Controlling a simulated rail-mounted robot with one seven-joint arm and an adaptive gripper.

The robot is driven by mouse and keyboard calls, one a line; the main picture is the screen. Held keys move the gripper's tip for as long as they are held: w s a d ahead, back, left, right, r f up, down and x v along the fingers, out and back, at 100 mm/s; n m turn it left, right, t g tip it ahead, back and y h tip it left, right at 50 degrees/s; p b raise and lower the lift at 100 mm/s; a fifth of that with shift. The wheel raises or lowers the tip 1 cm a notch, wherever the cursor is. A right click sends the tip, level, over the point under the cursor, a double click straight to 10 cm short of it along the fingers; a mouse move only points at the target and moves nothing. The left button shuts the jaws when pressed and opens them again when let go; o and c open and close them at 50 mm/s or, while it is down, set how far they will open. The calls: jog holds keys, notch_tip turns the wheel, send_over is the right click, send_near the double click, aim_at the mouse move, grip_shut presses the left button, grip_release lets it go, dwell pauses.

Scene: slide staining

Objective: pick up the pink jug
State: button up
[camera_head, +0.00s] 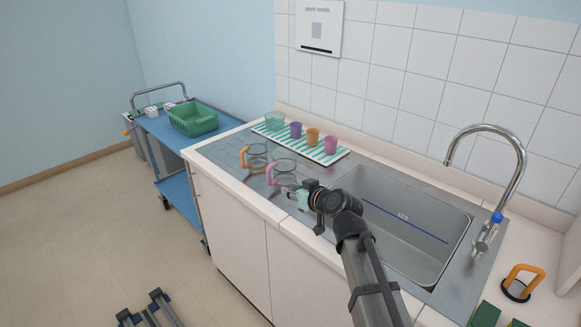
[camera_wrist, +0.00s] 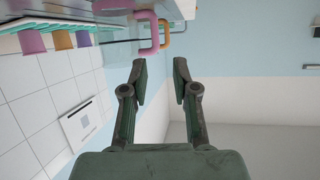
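The pink jug is a clear glass jug with a pink handle (camera_head: 270,174), standing on the metal drainer left of the sink. Its pink handle also shows in the wrist view (camera_wrist: 146,30), beyond the fingertips. My gripper (camera_head: 301,196) is close to the jug on its near right side in the head view. In the wrist view my gripper (camera_wrist: 160,70) is open, with nothing between its two fingers. The handle appears ahead of the gap, apart from the fingers. The jug's glass body is hard to make out in the wrist view.
A similar jug with an orange handle (camera_head: 243,156) stands just behind and left. A striped mat (camera_head: 266,131) holds several coloured cups, including a pink cup (camera_head: 331,145). The sink (camera_head: 410,222) and tall tap (camera_head: 513,180) are to the right. A blue cart (camera_head: 158,128) stands left.

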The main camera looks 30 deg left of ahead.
jog(key=w+r, duration=0.1)
jog(key=p, duration=0.4)
send_near(269, 181)
jog(key=shift+n, duration=0.3)
jog(key=x, duration=0.2)
jog(key=r+x, duration=0.1)
jog(key=x, duration=0.2)
jog(key=shift+w+a, duration=0.1)
jog(key=shift+a, duration=0.15)
jog(key=x, duration=0.1)
jog(key=p+x, duration=0.2)
jog(key=x, duration=0.1)
jog(key=shift+w+a+r, duration=0.15)
jog(key=shift+w+r, duration=0.05)
jog(key=shift+w, duration=0.05)
jog(key=shift+w+a+f+p, duration=0.15)
jog(key=shift+a+f+p, duration=0.15)
jog(key=shift+a+f, duration=0.1)
grip_shut()
